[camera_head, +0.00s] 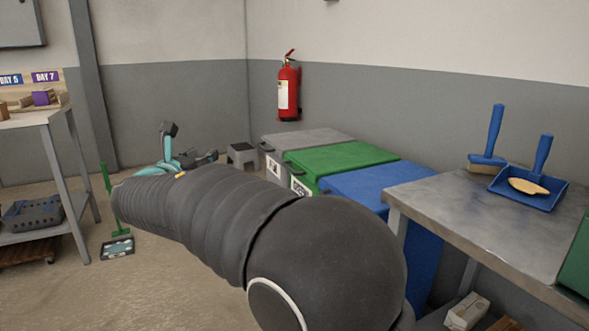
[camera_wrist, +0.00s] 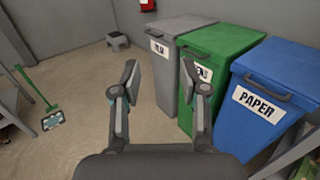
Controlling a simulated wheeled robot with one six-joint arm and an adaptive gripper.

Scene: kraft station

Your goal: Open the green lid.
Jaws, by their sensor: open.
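The green lid (camera_head: 338,160) lies flat and closed on the green bin between the grey and blue bins. It also shows closed in the wrist view (camera_wrist: 222,42), with a handle at its front edge. The green bin's body (camera_wrist: 218,92) carries a white label partly hidden by a finger. My gripper (camera_wrist: 166,82) is open and empty, its two fingers spread over the floor in front of the bins. It is apart from the lid. In the head view my arm hides part of the bins' fronts, and the gripper's fingers (camera_head: 186,146) show only partly beyond it.
The grey bin (camera_wrist: 168,72) and blue bin (camera_wrist: 262,112), labelled PAPER, stand close on either side. A metal table (camera_head: 480,215) with a blue dustpan (camera_head: 530,188) stands at right. A step stool (camera_wrist: 117,41) and a green-handled floor tool (camera_wrist: 42,100) stand at left. Floor before the bins is clear.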

